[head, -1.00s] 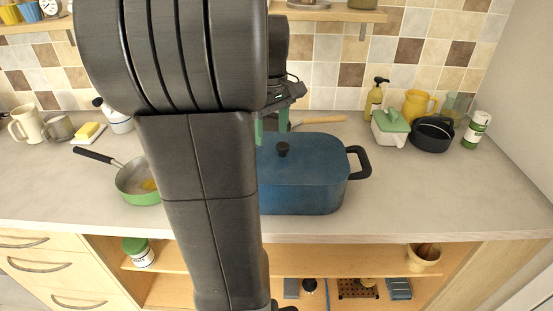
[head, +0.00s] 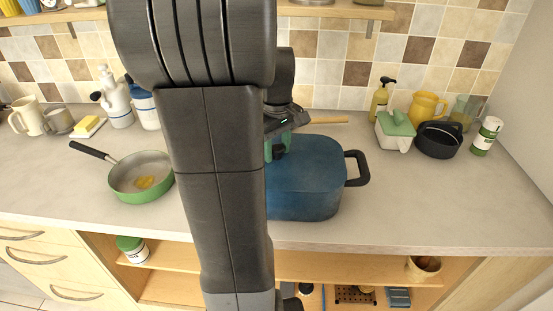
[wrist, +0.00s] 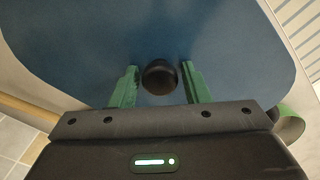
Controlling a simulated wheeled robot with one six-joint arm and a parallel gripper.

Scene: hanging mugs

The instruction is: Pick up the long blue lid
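The long blue lid (head: 305,155) sits on top of a blue pot (head: 303,204) with black side handles on the counter. In the wrist view the lid (wrist: 155,40) fills most of the picture. Its round black knob (wrist: 160,77) stands between the two green fingers of my gripper (wrist: 160,86). The fingers are open, one on each side of the knob, with small gaps. In the head view my gripper (head: 277,146) is down at the knob, and my arm hides the left part of the pot and lid.
A white dish with a green lid (head: 396,128), a black pot (head: 438,139) and a yellow jug (head: 427,107) stand at the right. The counter in front right is clear.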

